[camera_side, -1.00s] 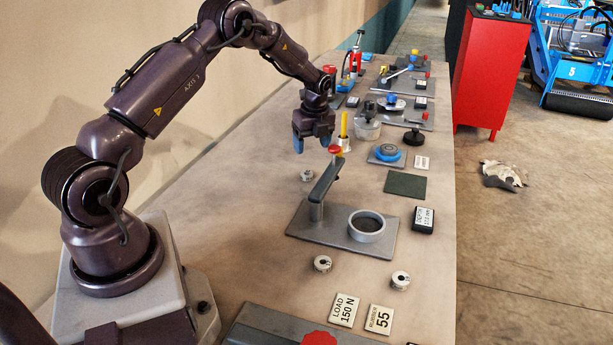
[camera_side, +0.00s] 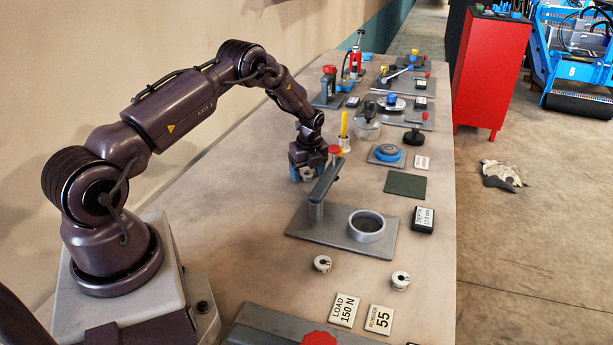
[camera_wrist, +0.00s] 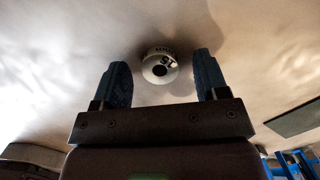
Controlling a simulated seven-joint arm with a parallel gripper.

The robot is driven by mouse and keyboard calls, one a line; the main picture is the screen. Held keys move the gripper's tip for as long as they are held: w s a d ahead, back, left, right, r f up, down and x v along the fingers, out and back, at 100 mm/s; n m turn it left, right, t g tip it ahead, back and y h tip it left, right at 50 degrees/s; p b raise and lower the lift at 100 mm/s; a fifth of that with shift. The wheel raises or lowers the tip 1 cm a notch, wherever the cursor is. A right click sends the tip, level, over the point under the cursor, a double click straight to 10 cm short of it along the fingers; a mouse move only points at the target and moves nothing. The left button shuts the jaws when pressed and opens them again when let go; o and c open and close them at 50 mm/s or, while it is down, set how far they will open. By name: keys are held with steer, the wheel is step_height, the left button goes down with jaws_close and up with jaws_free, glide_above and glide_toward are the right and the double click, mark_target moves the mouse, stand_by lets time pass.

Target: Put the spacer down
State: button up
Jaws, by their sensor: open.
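The spacer (camera_wrist: 160,67), a short white cylinder with a dark centre hole and dark print, stands on the bench top. In the wrist view it is between the blue fingertips of my open gripper (camera_wrist: 161,78), with a gap on each side. In the side view my gripper (camera_side: 306,174) is low over the bench, left of the grey lever arm, and its fingers largely hide the spacer. Two similar white pieces with holes stand on the bench in front of the grey plate, one at left (camera_side: 322,263) and one at right (camera_side: 400,279).
A grey plate (camera_side: 305,225) with a red-knobbed lever (camera_side: 326,178) and a ring cup (camera_side: 367,225) stands close in front of my gripper. A yellow rod in a white holder (camera_side: 344,143) is just behind. A dark green mat (camera_side: 405,184) lies to the right.

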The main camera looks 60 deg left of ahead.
steer(key=c, duration=1.1)
steer(key=shift+r, duration=0.1)
